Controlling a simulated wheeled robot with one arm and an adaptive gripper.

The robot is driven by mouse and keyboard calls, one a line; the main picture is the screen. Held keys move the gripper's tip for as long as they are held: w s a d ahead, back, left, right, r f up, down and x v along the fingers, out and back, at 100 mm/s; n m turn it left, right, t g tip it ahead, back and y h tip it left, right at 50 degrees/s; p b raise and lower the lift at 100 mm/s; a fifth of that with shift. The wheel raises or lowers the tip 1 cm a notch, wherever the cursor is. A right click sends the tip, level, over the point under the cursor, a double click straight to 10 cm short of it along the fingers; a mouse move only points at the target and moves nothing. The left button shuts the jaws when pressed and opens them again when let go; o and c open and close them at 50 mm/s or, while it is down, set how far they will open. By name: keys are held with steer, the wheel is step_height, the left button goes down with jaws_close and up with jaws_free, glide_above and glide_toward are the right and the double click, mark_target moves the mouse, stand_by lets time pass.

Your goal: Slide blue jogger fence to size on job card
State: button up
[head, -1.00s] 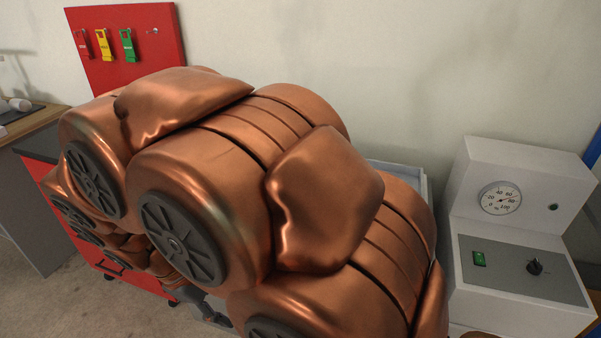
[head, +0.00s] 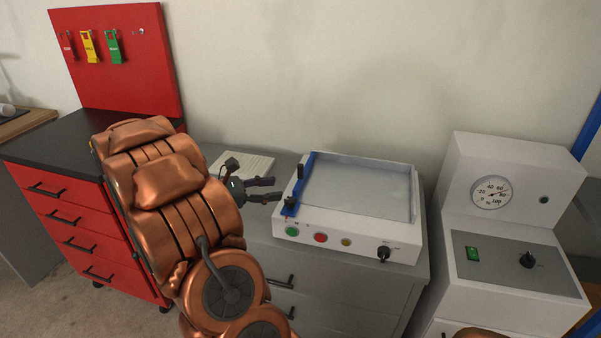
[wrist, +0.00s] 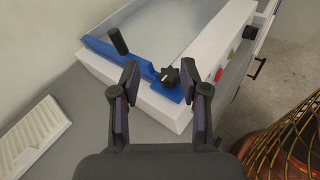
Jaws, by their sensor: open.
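The blue jogger fence (head: 298,185) lies along the left side of a white box-shaped machine (head: 362,187). It carries an upright black handle (head: 300,172) and a black star knob (head: 291,201) near its front end. In the wrist view the fence (wrist: 137,63), its handle (wrist: 118,41) and the star knob (wrist: 168,77) show just beyond the fingers. My gripper (head: 277,189) is open and empty, just left of the fence; in the wrist view its fingertips (wrist: 166,80) point toward the knob. I cannot tell whether they touch it. No job card is readable.
A pale ridged panel (head: 243,165) lies on the grey cabinet top left of the machine. Green, red and yellow buttons (head: 320,237) and a black dial line the machine's front. A white gauge unit (head: 505,230) stands right. A red tool cabinet (head: 75,215) stands left.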

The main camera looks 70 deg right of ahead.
mark_target(300, 178)
steer(key=shift+s+d+f+n+g+h+p, duration=0.2)
steer(key=shift+s+d+f+n+h, duration=0.25)
steer(key=shift+d, duration=1.85)
steer(key=shift+s+d+f+n+g+h+p, duration=0.15)
steer(key=shift+s+d+f+n+h, duration=0.35)
steer(key=shift+d, duration=1.85)
steer(key=shift+s+d+f+n+g+h+p, duration=0.25)
steer(key=shift+s+d, duration=0.35)
steer(key=shift+d, duration=1.7)
steer(key=shift+r, duration=0.1)
steer(key=shift+c, duration=0.3)
jaws_close()
